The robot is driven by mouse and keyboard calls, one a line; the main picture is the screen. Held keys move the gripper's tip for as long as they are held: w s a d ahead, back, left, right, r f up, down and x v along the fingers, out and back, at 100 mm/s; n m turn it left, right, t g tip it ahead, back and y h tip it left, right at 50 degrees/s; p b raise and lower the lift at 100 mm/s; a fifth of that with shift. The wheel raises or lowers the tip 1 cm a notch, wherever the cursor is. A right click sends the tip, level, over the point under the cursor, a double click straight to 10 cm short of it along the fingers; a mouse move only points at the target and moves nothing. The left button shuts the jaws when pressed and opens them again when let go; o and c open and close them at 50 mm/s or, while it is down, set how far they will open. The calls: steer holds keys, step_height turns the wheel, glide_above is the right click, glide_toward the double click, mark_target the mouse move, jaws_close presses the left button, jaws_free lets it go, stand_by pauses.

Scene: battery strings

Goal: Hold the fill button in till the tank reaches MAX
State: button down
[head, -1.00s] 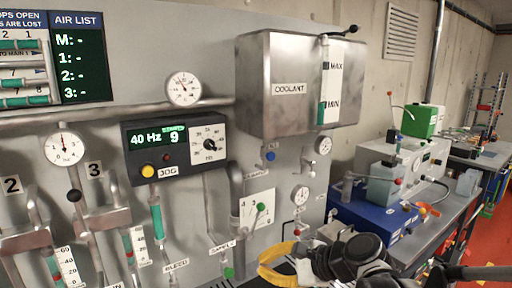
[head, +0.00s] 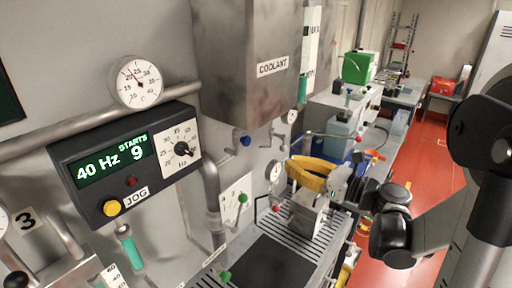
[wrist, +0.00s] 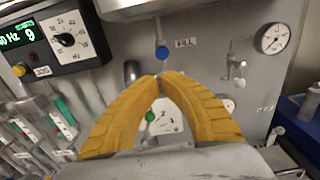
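The steel coolant tank (head: 225,75) hangs on the wall panel. Its sight strip (head: 311,45) is seen edge-on at the right, with green liquid (head: 303,88) low in it; the MAX and MIN marks are not clearly readable now. The blue fill button (head: 245,140) sits below the tank; in the wrist view the button (wrist: 162,52) is beside the FILL label. My gripper (wrist: 159,76) has yellow fingers with their tips together and nothing between them. The tips point toward the panel just below the button, apparently apart from it. In the head view my gripper (head: 292,166) is right of the button.
A control box (head: 125,165) with a yellow jog button, dial and 40 Hz display is at left. A green-knobbed lever (head: 243,198) and a small gauge (head: 273,171) are near my gripper. A grated ledge (head: 270,262) lies below. A bench with equipment stands at right.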

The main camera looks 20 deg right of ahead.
mark_target(246, 145)
steer(key=x, duration=1.4)
steer(key=shift+w+p, duration=0.1)
steer(key=shift+p, duration=0.25)
steer(key=shift+a, duration=0.15)
steer(key=shift+w+a+f+b, duration=0.1)
steer(key=shift+w+a+b, duration=0.15)
steer(key=shift+w+b, duration=0.1)
steer(key=shift+w+a, duration=0.15)
steer(key=shift+w, duration=0.15)
stand_by(5.5)
